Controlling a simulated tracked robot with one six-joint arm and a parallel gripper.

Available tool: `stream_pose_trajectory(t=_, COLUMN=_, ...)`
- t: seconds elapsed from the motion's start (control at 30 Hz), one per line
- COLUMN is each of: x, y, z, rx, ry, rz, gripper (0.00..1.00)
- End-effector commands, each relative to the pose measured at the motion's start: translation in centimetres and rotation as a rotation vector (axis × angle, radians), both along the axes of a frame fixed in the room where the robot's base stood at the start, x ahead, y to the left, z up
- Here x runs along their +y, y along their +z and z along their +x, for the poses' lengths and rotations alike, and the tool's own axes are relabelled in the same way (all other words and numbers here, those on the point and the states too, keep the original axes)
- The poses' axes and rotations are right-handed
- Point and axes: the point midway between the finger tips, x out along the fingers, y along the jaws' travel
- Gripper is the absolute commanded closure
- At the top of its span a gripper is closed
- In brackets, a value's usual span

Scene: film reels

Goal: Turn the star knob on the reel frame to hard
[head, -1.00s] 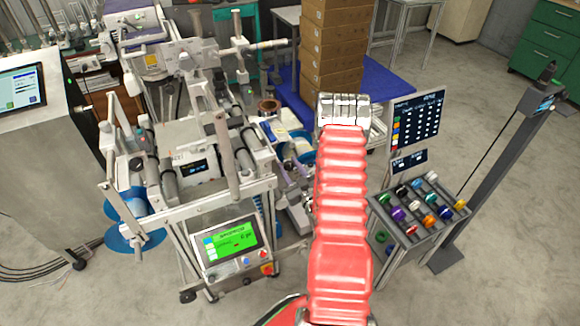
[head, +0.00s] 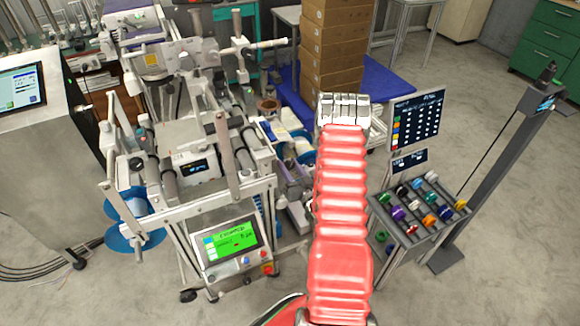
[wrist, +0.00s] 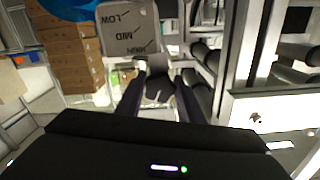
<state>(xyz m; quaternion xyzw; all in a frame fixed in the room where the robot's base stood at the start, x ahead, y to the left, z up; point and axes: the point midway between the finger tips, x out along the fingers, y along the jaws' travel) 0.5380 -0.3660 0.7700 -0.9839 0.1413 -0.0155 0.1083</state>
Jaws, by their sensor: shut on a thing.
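In the wrist view my gripper (wrist: 159,80) is shut on the dark star knob (wrist: 158,90), with one finger on each side of it. A grey plate (wrist: 125,30) lies just beyond the knob and bears the words LOW, MID and a third word that I cannot read clearly. The lettering appears upside down. I cannot make out which mark the knob points to. In the head view my red-sleeved arm hides my gripper and the knob. The reel frame (head: 205,205) stands to the left of the arm, with a green-lit screen (head: 232,240) on its front.
A rack of coloured spools (head: 418,214) stands close to the right of my arm, below a dark chart board (head: 416,118). The floor at the lower right is clear.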

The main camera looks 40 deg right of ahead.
Motion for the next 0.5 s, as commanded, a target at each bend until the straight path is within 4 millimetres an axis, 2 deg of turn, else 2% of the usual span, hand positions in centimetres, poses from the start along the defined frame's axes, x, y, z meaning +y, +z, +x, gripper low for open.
stream_pose_trajectory(t=0.2, x=-0.09, y=-0.02, z=-0.06, rx=0.001, ry=-0.003, rz=0.0, gripper=0.88)
stream_pose_trajectory(t=0.23, x=-0.09, y=-0.02, z=-0.06, rx=0.001, ry=-0.003, rz=0.0, gripper=0.65)
stream_pose_trajectory(t=0.5, x=-0.06, y=-0.02, z=-0.04, rx=0.001, ry=-0.002, rz=-0.001, gripper=0.47)
